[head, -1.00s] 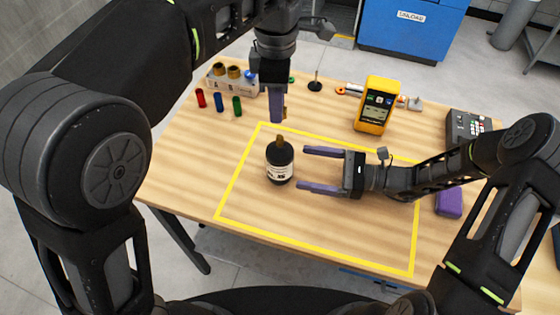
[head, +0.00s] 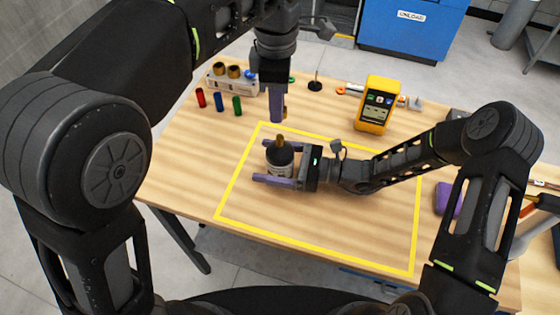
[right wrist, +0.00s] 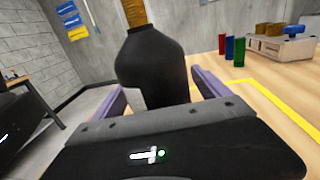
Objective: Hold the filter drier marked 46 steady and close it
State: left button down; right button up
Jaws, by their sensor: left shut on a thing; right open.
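The filter drier (head: 281,158), a black bottle-shaped body with a pale label and a copper stub (head: 281,141) on top, stands upright inside the yellow outline. The label's number is not readable now. My right gripper (head: 262,161) is open, with one purple finger on each side of the drier; contact cannot be told. The drier also shows between the fingers in the right wrist view (right wrist: 155,65). My left gripper (head: 277,120) points down behind the drier, above the table, shut on a small brass-coloured piece (head: 285,112), mostly hidden by the finger.
A pale rack (head: 232,85) with brass caps stands at the back left, with red (head: 200,98), blue (head: 219,102) and green (head: 237,106) cylinders before it. A yellow meter (head: 375,104) stands back right; a purple block (head: 447,199) lies right. The front of the outlined area is clear.

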jog(key=shift+c, duration=0.4)
grip_shut()
dwell(0.4)
